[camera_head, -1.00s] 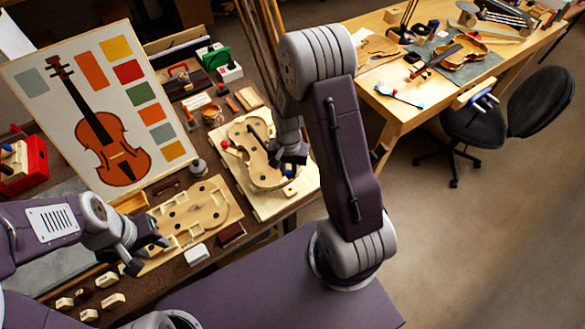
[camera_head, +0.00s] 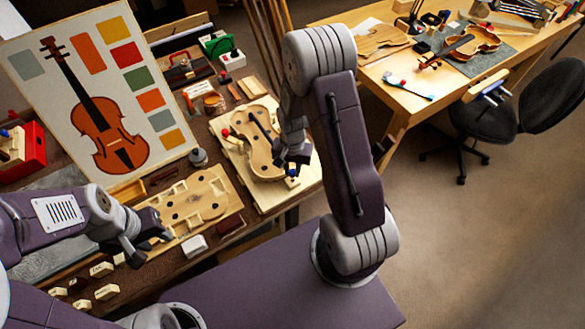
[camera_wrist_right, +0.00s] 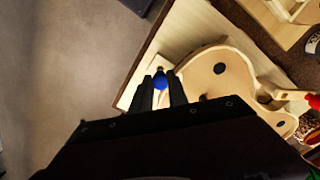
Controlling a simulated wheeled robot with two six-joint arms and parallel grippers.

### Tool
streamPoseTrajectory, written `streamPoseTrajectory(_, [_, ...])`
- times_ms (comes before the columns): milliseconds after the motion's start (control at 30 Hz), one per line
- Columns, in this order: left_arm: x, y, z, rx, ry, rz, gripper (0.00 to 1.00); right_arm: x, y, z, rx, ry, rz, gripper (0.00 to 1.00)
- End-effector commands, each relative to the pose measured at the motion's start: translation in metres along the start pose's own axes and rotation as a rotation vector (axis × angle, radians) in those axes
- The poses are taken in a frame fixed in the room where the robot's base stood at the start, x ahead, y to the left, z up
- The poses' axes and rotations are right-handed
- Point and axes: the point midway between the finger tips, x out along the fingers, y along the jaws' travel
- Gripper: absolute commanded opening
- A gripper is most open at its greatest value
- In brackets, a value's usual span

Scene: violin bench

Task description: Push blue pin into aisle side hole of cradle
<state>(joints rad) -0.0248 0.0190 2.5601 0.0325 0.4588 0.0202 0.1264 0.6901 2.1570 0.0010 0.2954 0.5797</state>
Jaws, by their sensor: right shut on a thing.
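The cradle is a pale board (camera_head: 287,198) with a violin-shaped wooden form (camera_head: 262,160) on it. The form also shows in the right wrist view (camera_wrist_right: 215,75), with dark round holes. My right gripper (camera_head: 292,163) is low over the near right part of the cradle. In the right wrist view, its fingers (camera_wrist_right: 160,88) are shut on the blue pin (camera_wrist_right: 160,79), whose round blue head sits between the tips. The pin's lower end and the hole under it are hidden. My left gripper (camera_head: 158,238) hangs over the bench at left; its finger gap is unclear.
A red-headed pin (camera_wrist_right: 313,101) stands at the cradle's other side. A second wooden plate with holes (camera_head: 195,197) lies near my left gripper. Small pale blocks (camera_head: 106,291) lie at front left. Open floor (camera_wrist_right: 65,70) lies beyond the bench edge.

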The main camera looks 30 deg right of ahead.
Motion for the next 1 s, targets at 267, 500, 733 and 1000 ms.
streamPoseTrajectory(267, [-0.0006, 0.0, -0.0001, 0.0, 0.0, 0.0, 0.36, -0.0007, -0.0001, -0.0001, 0.0, 0.0, 0.0, 0.0])
streamPoseTrajectory(500, [-0.0037, 0.0001, -0.0004, 0.0, 0.0, 0.0, 0.36, -0.0015, -0.0003, 0.0001, 0.0, 0.0, 0.0, 0.0])
streamPoseTrajectory(733, [-0.0029, 0.0001, -0.0003, 0.0, 0.0, 0.0, 0.36, -0.0008, -0.0003, 0.0, 0.0, 0.001, 0.0, 0.0])
streamPoseTrajectory(1000, [-0.0056, 0.0001, -0.0006, 0.0, 0.0, 0.0, 0.36, -0.0018, -0.0001, 0.0, 0.0, 0.001, 0.0, 0.0])
